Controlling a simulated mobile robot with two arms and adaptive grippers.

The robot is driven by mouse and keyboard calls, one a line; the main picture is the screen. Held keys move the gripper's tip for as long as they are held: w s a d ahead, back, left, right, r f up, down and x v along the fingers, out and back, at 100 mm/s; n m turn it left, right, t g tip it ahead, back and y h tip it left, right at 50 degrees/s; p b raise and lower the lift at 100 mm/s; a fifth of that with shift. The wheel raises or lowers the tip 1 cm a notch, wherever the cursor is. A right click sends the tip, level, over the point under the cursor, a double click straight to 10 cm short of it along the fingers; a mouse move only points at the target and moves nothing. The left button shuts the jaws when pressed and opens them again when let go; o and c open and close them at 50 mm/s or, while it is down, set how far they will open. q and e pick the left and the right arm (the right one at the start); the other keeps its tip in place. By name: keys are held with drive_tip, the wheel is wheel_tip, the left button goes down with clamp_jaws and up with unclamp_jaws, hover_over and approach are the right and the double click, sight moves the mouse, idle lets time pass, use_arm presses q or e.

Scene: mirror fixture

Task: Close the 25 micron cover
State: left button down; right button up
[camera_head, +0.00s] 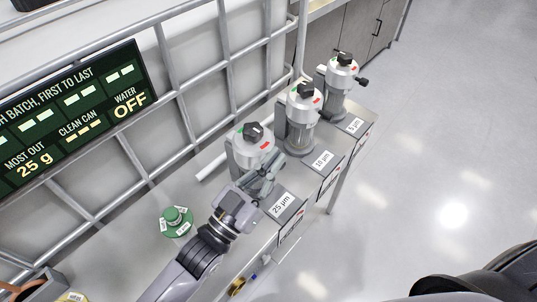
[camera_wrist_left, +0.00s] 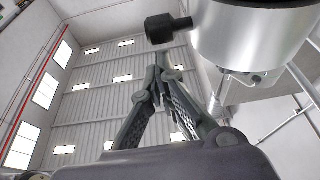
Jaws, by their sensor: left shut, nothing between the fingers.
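The 25 micron unit is a silver metal housing with a round cover (camera_head: 248,150), a black knob (camera_head: 252,131) and a red mark on top. It stands nearest on a grey base labelled 25 µm (camera_head: 282,204). My left gripper (camera_head: 266,172) is shut and empty, just in front of the housing, hiding its lower part. In the left wrist view its fingertips (camera_wrist_left: 160,65) meet below a black side handle (camera_wrist_left: 167,28) on a silver cylinder (camera_wrist_left: 255,38). I cannot tell whether fingers touch it, or whether the cover is fully closed. My right gripper is not in view.
The 10 µm unit (camera_head: 304,106) and 5 µm unit (camera_head: 342,75) stand behind in a row. A green weight-like object (camera_head: 176,221) sits on the bench left of my arm. A tubular rail and dark display board (camera_head: 75,105) bound the left. Open floor (camera_head: 430,150) lies right.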

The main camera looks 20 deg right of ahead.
use_arm(q)
drive_tip(key=shift+s+d+f+m, duration=0.1)
drive_tip(key=shift+s+f+m, duration=0.05)
drive_tip(key=shift+f+m, duration=0.4)
drive_tip(key=shift+r, duration=0.1)
wheel_tip(320, 180, up, 10)
idle(0.6)
